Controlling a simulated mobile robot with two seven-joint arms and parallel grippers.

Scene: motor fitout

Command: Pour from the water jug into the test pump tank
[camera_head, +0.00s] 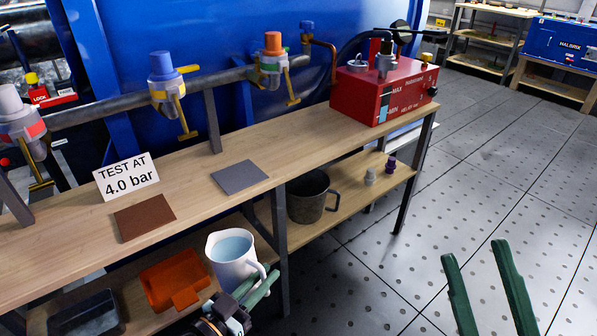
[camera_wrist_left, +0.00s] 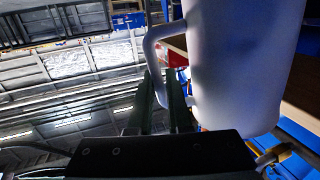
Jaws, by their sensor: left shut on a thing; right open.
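The white water jug (camera_head: 229,272), holding pale blue water, is upright in front of the bench's lower shelf. I cannot tell whether its base touches anything. My left gripper (camera_head: 262,286) is shut on the jug's handle. In the left wrist view the jug (camera_wrist_left: 235,70) fills the right side, and the left fingers (camera_wrist_left: 160,100) close at its handle. The red test pump tank (camera_head: 378,100) stands on the bench top's right end, with MAX and MIN marks and fittings on top. My right gripper (camera_head: 487,290) is open and empty over the floor.
The wooden bench top (camera_head: 310,140) carries a brown mat (camera_head: 145,217), a grey mat (camera_head: 239,178) and a "TEST AT 4.0 bar" sign (camera_head: 127,178). A pipe with valves runs behind.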

